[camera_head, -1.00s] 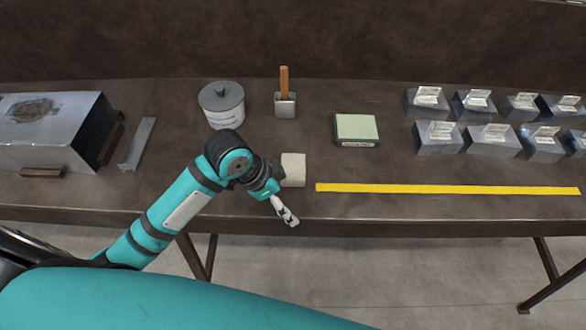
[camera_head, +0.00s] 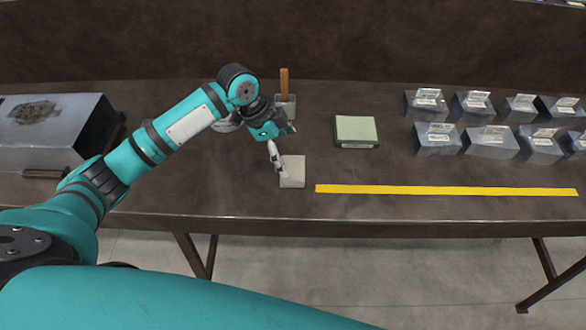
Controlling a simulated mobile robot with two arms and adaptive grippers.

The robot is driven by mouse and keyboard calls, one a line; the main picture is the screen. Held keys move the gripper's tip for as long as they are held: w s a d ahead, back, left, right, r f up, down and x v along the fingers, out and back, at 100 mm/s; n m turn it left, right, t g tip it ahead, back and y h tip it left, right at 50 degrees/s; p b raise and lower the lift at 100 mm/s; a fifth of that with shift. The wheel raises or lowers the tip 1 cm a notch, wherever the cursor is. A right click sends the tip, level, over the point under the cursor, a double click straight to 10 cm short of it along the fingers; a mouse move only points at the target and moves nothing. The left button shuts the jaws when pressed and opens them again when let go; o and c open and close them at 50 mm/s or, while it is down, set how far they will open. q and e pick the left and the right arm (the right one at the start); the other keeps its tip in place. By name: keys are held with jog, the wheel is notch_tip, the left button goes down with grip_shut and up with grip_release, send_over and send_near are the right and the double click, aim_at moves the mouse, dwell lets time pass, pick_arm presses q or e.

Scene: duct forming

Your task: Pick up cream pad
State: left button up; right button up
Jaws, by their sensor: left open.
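The cream pad (camera_head: 293,173) is a small pale block lying on the brown bench, just left of the yellow strip's left end. My left gripper (camera_head: 280,168) is open, with its fingers pointing down at the pad's left edge. One finger overlaps the pad in the picture; I cannot tell whether it touches. My right gripper is not in view.
A yellow strip (camera_head: 445,190) runs along the bench front. A green pad (camera_head: 356,131) lies behind it. Several grey metal blocks (camera_head: 490,141) stand at right. A wooden-handled tool (camera_head: 284,84) stands behind my gripper. A large metal box (camera_head: 50,130) sits at left.

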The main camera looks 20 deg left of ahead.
aim_at(295, 168)
pick_arm(q)
jog(key=x, duration=0.2)
jog(key=shift+d+f, duration=0.15)
jog(key=shift+f, duration=0.1)
jog(key=x, duration=0.2)
jog(key=p+x, duration=0.1)
jog(key=x, duration=0.1)
jog(key=shift+s+f, duration=0.2)
jog(key=shift+w+f, duration=0.1)
jog(key=shift+f, duration=0.35)
jog(key=c, duration=1)
jog(key=shift+o, duration=0.2)
jog(key=shift+r, duration=0.15)
jog(key=shift+r, duration=0.55)
notch_tip(295, 168, up, 2)
jog(key=shift+r+b, duration=0.1)
jog(key=shift+b, duration=0.2)
jog(key=s+a, duration=0.1)
jog(key=s, duration=0.3)
jog(key=s+a+r+b, duration=0.1)
jog(key=s+a, duration=0.1)
jog(key=s, duration=0.3)
jog(key=s+a+b, duration=0.1)
jog(key=s+a, duration=0.1)
jog(key=s, duration=0.3)
jog(key=shift+r, duration=0.15)
jog(key=shift+s+a+r, duration=0.1)
jog(key=shift+s+a, duration=0.05)
jog(key=shift+s, duration=0.45)
